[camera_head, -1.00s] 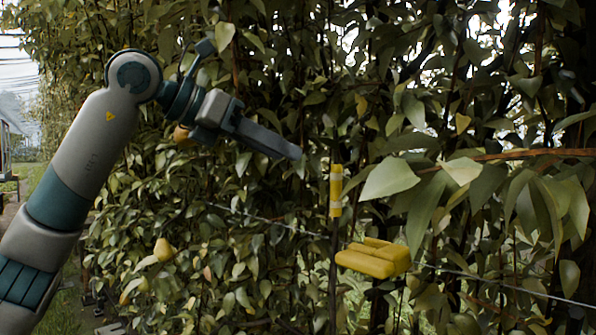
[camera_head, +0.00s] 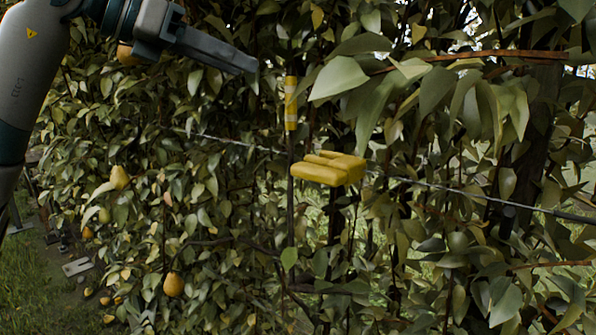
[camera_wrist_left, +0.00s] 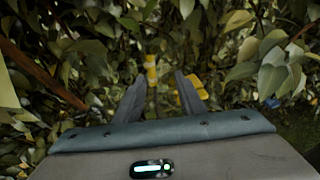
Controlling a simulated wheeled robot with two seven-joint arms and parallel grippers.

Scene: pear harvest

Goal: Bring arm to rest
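My left arm comes in from the upper left in the head view. Its gripper (camera_head: 215,50) is held in front of the hedge, left of and above a yellow block-shaped fixture. In the left wrist view, the two dark fingers of the left gripper (camera_wrist_left: 160,95) stand apart with nothing between them but foliage and yellow parts farther off. My right arm and gripper are not in view.
Yellow pears hang in the foliage, one at left (camera_head: 119,177) and one lower down (camera_head: 173,285). A yellow block (camera_head: 328,170) and a yellow-banded post (camera_head: 291,103) stand by a wire (camera_head: 450,188). Leafy branches reach in at the right. Grass (camera_head: 60,305) shows at lower left.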

